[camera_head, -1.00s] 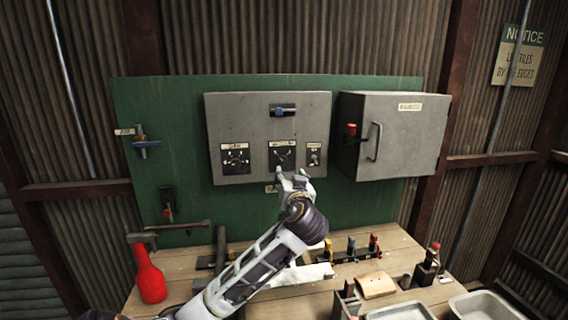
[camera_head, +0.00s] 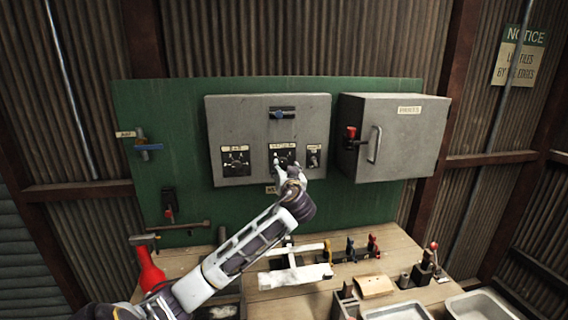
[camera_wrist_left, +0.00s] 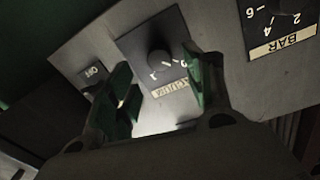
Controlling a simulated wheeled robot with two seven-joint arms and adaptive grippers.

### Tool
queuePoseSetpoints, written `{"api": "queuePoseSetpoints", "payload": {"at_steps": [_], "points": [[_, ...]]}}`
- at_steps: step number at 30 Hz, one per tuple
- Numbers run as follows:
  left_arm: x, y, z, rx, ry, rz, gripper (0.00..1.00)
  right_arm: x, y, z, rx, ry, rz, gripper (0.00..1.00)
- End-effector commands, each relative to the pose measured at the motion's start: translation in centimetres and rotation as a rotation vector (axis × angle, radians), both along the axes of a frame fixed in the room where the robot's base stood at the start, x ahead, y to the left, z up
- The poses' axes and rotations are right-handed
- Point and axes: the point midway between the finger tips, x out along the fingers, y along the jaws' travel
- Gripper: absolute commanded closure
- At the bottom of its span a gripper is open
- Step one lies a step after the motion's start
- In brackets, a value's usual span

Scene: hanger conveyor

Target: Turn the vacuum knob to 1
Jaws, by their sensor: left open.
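The vacuum knob is a round dark knob on a black dial plate (camera_head: 282,152), in the middle of the lower row on the grey control box. In the left wrist view the knob (camera_wrist_left: 160,62) and its label appear upside down, and the number it points to is not clear. My left gripper (camera_head: 286,168) is just in front of and below this dial. In the left wrist view its green-padded fingers (camera_wrist_left: 160,92) are spread, with the knob showing between and beyond them. Contact with the knob cannot be told. My right gripper is not in view.
A BAR dial (camera_head: 235,161) sits left of the vacuum dial and an OFF switch (camera_head: 313,156) right of it. A grey cabinet (camera_head: 400,135) stands right.

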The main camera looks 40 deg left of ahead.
Motion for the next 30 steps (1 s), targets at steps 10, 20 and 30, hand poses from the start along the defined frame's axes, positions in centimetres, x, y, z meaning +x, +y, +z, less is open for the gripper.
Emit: {"api": "queuePoseSetpoints", "payload": {"at_steps": [10,20,30], "points": [[2.3,2.6,0.2,0.001,0.001,0.001,0.48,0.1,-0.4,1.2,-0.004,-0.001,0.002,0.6],[3.1,3.5,0.0,0.0,0.0,0.0,0.48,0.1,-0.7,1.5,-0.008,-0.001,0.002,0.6],[3.1,3.5,0.0,-0.001,0.001,0.0,0.59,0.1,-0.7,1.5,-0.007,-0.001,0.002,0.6]]}}
